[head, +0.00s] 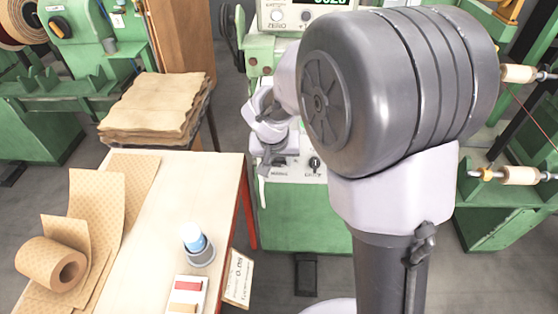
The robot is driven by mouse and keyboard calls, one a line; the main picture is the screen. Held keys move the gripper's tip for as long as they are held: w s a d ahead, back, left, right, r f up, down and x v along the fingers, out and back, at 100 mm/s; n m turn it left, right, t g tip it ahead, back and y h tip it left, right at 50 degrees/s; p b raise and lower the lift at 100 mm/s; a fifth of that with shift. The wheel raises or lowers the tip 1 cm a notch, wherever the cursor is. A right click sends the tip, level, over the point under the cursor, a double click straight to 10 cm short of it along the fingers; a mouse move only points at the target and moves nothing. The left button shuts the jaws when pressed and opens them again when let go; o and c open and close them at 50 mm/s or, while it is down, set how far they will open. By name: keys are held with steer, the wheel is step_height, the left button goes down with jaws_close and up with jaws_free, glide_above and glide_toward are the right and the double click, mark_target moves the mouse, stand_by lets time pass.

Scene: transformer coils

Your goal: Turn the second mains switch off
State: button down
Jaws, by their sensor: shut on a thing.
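A green machine's pale switch panel (305,177) stands beyond my arm, right of the table. A round black knob (314,163) with a light mark is on its right side, above a small label. Another label on the left is too small to read surely. My gripper (275,158) is in front of the panel's left part, left of the black knob. It is shut on what looks like the mains switch, which the gripper itself hides. The switch's position cannot be seen.
A green counter unit (305,15) stands above the panel. Green machines with spools (518,175) stand at right.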

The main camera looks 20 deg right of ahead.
mark_target(275, 165)
steer(key=n+h+b, duration=0.1)
steer(key=a+n+h+b, duration=0.1)
steer(key=shift+w+f+g+h, duration=0.1)
steer(key=shift+f+g+h, duration=0.1)
steer(key=shift+g+h, duration=0.15)
steer(key=n+h, duration=0.3)
steer(key=shift+a+f+h, duration=0.1)
steer(key=shift+a+h, duration=0.15)
steer(key=shift+a, duration=0.05)
steer(key=n+h, duration=0.2)
steer(key=n+t+h+p, duration=0.1)
steer(key=shift+a+f, duration=0.25)
steer(key=shift+f, duration=0.05)
steer(key=shift+s+f+n+t+h+p, duration=0.1)
steer(key=shift+f+n+t+h+p, duration=0.1)
steer(key=shift+n+t+h+p, duration=0.4)
steer(key=shift+s+f+n+t+h+p, duration=0.1)
steer(key=shift+f+n+t+h, duration=0.15)
steer(key=shift+n+h, duration=0.6)
steer(key=shift+n+y, duration=0.25)
steer(key=c, duration=0.9)
jaws_free()
steer(key=shift+a+r, duration=0.1)
steer(key=shift+a, duration=0.05)
